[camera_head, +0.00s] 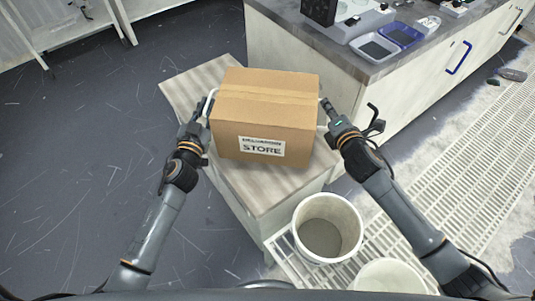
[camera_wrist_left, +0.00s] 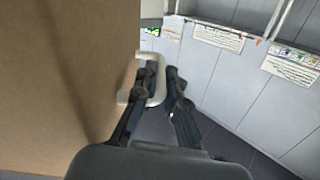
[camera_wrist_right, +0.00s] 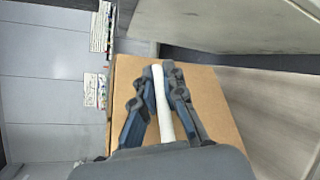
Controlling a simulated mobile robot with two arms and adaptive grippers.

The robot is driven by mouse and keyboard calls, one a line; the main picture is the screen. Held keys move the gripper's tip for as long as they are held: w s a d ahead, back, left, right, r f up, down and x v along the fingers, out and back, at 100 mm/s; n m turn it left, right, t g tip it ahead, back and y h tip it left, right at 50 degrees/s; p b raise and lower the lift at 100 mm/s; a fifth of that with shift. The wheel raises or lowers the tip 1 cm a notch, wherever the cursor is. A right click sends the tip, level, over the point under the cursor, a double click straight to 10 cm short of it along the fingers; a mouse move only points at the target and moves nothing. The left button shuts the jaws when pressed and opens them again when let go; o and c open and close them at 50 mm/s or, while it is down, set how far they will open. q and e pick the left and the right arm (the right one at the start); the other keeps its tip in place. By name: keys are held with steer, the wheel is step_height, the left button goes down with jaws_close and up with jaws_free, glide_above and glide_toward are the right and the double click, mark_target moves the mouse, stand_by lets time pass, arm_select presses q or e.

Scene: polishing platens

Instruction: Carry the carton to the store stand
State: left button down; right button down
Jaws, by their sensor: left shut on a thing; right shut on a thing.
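The brown carton (camera_head: 265,110) has a white STORE label on its front face. It is over a low stand with a striped grey-beige top (camera_head: 190,88); I cannot tell whether it rests on it or is just above. My left gripper (camera_head: 207,108) is at the carton's left side, shut on a white handle (camera_wrist_left: 160,78) there. My right gripper (camera_head: 327,108) is at the right side, shut on the other white handle (camera_wrist_right: 162,105). The carton looks level. It also shows in the left wrist view (camera_wrist_left: 60,80) and the right wrist view (camera_wrist_right: 215,110).
A counter (camera_head: 365,72) with trays stands close on the right. A grey-filled bucket (camera_head: 328,228) and a second pale bucket (camera_head: 390,277) stand in front of the stand, by a white floor grating (camera_head: 450,165). The dark floor (camera_head: 90,150) on the left is clear.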

arm_select(q)
steer(key=shift+w+f+b, duration=0.1)
steer(key=shift+f+b, duration=0.2)
arm_select(e)
steer(key=shift+w+f, duration=0.1)
steer(key=shift+f, duration=0.2)
arm_select(q)
steer(key=shift+f, duration=0.2)
arm_select(e)
steer(key=shift+f, duration=0.2)
